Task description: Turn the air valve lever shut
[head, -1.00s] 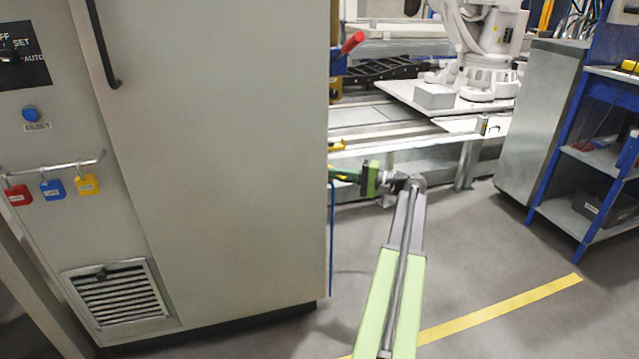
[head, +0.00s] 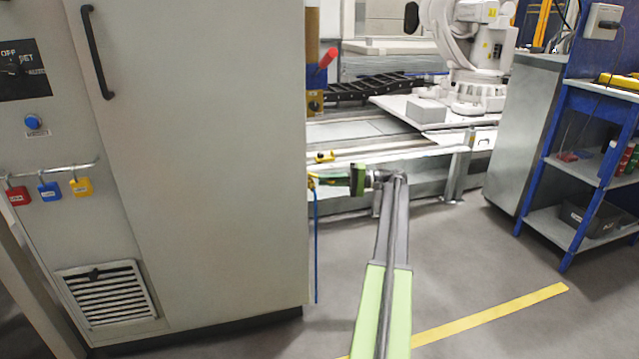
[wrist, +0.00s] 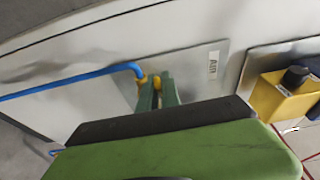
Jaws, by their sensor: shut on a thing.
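The air valve lever (wrist: 157,84) is a small yellow piece on a grey plate (wrist: 196,72) with an "AIR" label in the wrist view. A blue hose (wrist: 70,85) bends into the valve there. My gripper (wrist: 160,88) has its green fingers closed around the lever and hides most of it, so its angle cannot be told. In the head view my gripper (head: 322,181) is just right of the cabinet's edge. A bit of yellow at the valve (head: 312,178) shows at its tips, with the blue hose (head: 316,250) hanging below.
A yellow box with a black knob (wrist: 285,92) sits right of the valve plate. A tall grey cabinet (head: 215,150) stands close on the left. A red handle (head: 328,57) is above. A blue shelf (head: 580,150) stands right; floor between is clear.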

